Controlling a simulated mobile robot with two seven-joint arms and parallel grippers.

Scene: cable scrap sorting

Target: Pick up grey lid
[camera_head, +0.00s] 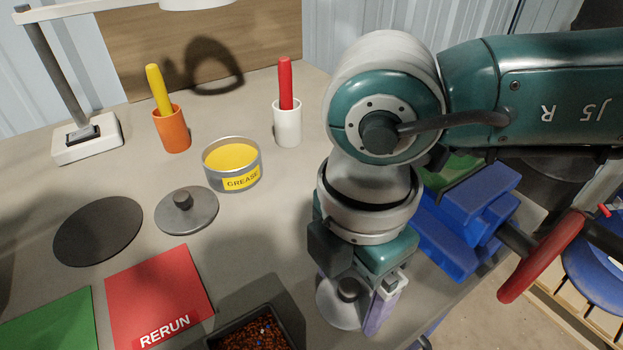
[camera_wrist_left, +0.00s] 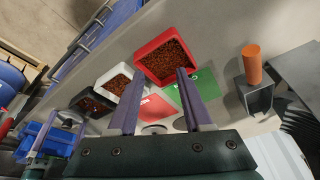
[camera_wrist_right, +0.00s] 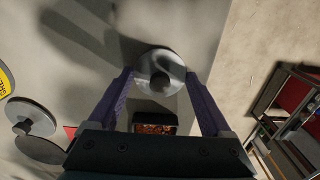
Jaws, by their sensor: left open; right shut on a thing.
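A pale grey lid (camera_head: 338,303) with a dark knob is at my right gripper (camera_head: 360,312), partly hidden by it in the head view. In the right wrist view the lid (camera_wrist_right: 160,70) sits between the fingertips of the right gripper (camera_wrist_right: 158,78), which is shut on its rim. I cannot tell whether it is clear of the table. A second, darker grey lid (camera_head: 187,211) with a knob lies on the table beside the grease tin (camera_head: 235,180). My left gripper (camera_wrist_left: 160,80) is open and empty in the left wrist view; the head view does not show it.
A dark round disc (camera_head: 98,231), a red RERUN card (camera_head: 160,290) and a green card (camera_head: 50,325) lie at the left. A black tray (camera_head: 212,342) of brown granules stands near the gripper. Orange (camera_head: 172,130) and white (camera_head: 288,122) cups stand behind. Blue bins (camera_head: 450,245) are right.

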